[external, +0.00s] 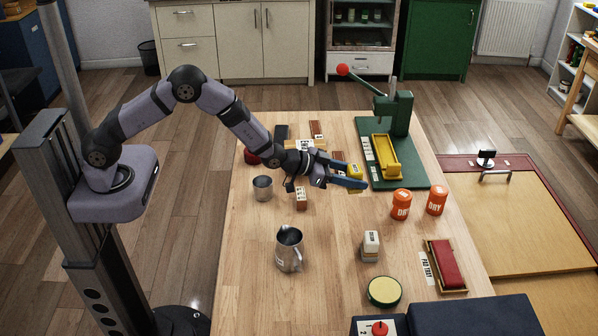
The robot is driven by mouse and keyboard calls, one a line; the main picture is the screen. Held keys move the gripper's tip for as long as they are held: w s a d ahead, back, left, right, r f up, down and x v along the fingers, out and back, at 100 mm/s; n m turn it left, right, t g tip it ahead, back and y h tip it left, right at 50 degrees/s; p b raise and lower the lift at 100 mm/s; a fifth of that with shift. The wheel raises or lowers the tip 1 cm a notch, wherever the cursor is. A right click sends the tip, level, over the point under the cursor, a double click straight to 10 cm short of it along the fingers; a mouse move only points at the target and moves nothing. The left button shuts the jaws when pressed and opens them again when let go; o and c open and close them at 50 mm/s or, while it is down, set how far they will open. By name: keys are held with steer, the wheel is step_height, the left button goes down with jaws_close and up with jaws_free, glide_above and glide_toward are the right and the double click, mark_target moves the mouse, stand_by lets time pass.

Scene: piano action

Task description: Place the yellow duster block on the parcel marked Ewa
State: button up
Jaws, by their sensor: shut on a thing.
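My gripper (352,177), with blue fingers, is over the middle of the wooden table. It is shut on a yellow block (355,171), which shows between the fingertips and is partly hidden by them. Whether the block is clear of the table is hard to tell. Several small brown blocks with white labels lie near my arm, one in front of the gripper (301,198) and one at the back (316,130). A white label (305,145) shows behind my wrist. The lettering is too small to read, so I cannot tell which is the parcel marked Ewa.
A green press (393,115) with a yellow tray (386,158) stands right of the gripper. Two orange jars (401,204), a metal jug (289,249), a metal cup (262,188), a pale block (371,244) and a red pad (447,263) stand around. The table's front left is clear.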

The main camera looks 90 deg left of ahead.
steer(key=s+a+r+n+y, duration=0.2)
steer(key=a+r, duration=0.4)
steer(key=a, duration=0.4)
steer(key=s+a+r+n+y, duration=0.1)
steer(key=s+a+r+y, duration=0.15)
steer(key=a+r, duration=0.55)
steer(key=s+a+r+n+g, duration=0.1)
steer(key=s+a, duration=0.6)
steer(key=a, duration=0.1)
glide_above(305, 145)
steer(key=shift+m+h, duration=0.4)
steer(key=shift+h, duration=0.05)
step_height(305, 145, down, 5)
steer(key=shift+r, duration=0.15)
steer(key=shift+f+p, duration=1.1)
steer(key=shift+f, duration=3.85)
steer(key=shift+f, duration=0.15)
steer(key=o, duration=1.1)
